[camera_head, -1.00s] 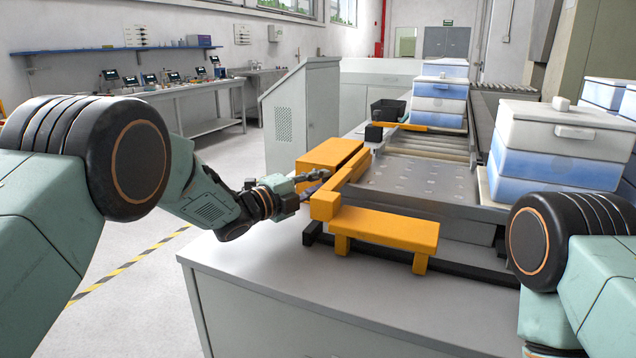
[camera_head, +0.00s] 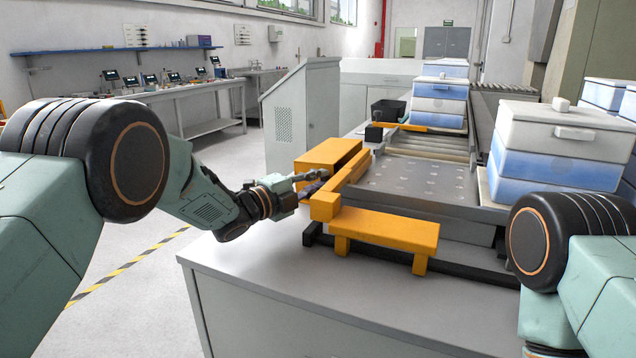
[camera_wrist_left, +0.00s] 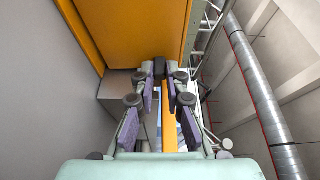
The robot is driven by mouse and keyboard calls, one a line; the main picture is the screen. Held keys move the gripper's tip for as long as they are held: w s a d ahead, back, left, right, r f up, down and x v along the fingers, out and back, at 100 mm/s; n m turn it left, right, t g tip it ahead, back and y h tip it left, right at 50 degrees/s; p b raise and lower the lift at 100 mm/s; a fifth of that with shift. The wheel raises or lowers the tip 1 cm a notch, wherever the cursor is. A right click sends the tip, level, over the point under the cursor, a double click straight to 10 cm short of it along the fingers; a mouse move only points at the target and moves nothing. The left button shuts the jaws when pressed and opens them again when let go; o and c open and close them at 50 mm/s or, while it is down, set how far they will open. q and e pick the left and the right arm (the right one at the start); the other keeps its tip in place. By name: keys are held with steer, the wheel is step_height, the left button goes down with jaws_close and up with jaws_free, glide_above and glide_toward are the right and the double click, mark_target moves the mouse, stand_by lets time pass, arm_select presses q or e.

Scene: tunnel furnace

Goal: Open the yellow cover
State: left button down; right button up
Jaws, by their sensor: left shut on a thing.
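The yellow cover (camera_head: 328,151) is an orange-yellow box-like part at the left edge of the machine on the grey bench. In the left wrist view it fills the top as a broad orange panel (camera_wrist_left: 135,30). My left gripper (camera_head: 318,180) is at the cover's near left side. Its fingers (camera_wrist_left: 160,88) are shut on a small dark part just below the orange panel, which looks like the cover's handle. The fingers partly hide the grip itself. My right gripper is out of view; only part of my right arm shows.
A yellow bar on legs (camera_head: 385,228) stands at the near side of the bench. A perforated metal plate (camera_head: 415,181) and rollers lie right of the cover. Stacked white-and-blue boxes (camera_head: 555,150) stand at right. The bench top (camera_head: 300,265) is clear in front.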

mark_target(296, 165)
arm_select(q)
steer(key=a+r+n, duration=0.1)
steer(key=n+t, duration=0.1)
steer(key=shift+w+a+r+n+h, duration=0.3)
steer(key=shift+w+a+r+n, duration=0.05)
steer(key=shift+a+n, duration=0.05)
steer(key=shift+w+a+r+n+t, duration=0.2)
steer(key=shift+a+n+t, duration=0.1)
steer(key=shift+a+n, duration=0.25)
steer(key=shift+w+a+r+n+t, duration=0.15)
steer(key=shift+a+r+n+t, duration=0.15)
steer(key=shift+n, duration=0.5)
steer(key=shift+w+a+r+n+t, duration=0.2)
steer(key=shift+a+n+t, duration=0.1)
steer(key=shift+a+n, duration=0.3)
steer(key=shift+d, duration=0.1)
steer(key=c, duration=1.4)
jaws_free()
steer(key=shift+f, duration=0.1)
steer(key=shift+o, duration=0.2)
steer(key=v, duration=1.2)
steer(key=shift+w, duration=0.1)
